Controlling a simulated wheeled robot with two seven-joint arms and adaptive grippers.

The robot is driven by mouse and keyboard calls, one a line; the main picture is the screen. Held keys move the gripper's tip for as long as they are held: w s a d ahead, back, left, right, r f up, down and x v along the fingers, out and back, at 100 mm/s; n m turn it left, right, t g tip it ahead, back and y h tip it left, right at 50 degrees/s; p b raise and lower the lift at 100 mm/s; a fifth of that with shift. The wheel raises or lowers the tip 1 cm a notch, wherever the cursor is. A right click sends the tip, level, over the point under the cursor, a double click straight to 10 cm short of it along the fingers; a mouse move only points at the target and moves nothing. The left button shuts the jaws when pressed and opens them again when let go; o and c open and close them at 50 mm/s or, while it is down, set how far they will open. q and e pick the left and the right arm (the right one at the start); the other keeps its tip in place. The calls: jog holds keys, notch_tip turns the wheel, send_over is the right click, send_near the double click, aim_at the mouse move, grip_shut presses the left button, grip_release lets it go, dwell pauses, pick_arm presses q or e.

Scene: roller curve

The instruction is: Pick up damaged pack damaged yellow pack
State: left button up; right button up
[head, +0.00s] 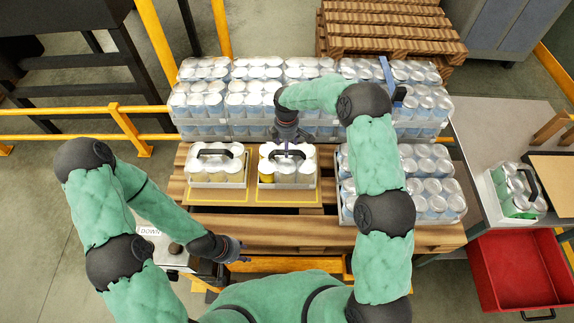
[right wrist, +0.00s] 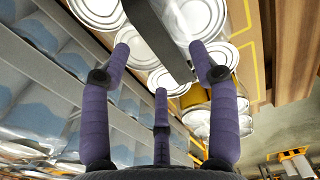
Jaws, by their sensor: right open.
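The pack with yellow on it (head: 266,171) stands in a white tray on the pallet, in the middle of the head view. It has white-topped cans and a dark carry handle. My right gripper (head: 288,148) is above this pack and partly hides its top. In the right wrist view its purple fingers (right wrist: 160,75) are spread open, with the dark handle (right wrist: 158,32) between the upper two. A yellow can side (right wrist: 194,97) shows behind them; I cannot tell whether any finger touches. My left gripper (head: 232,248) is low, in front of the pallet, apart from the packs.
A similar white pack (head: 217,168) stands close on the left. Shrink-wrapped cans (head: 205,105) form a wall behind, with more (head: 430,185) on the right. A green-marked pack (head: 518,195) sits on the right-hand table, above a red bin (head: 520,270). Yellow rails (head: 128,125) stand left.

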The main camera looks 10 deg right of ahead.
aim_at(287, 163)
jog(key=f, duration=0.4)
jog(key=shift+s, duration=0.2)
jog(key=shift+r, duration=0.1)
grip_shut()
jog(key=shift+w+r, duration=0.1)
jog(key=shift+r, duration=0.1)
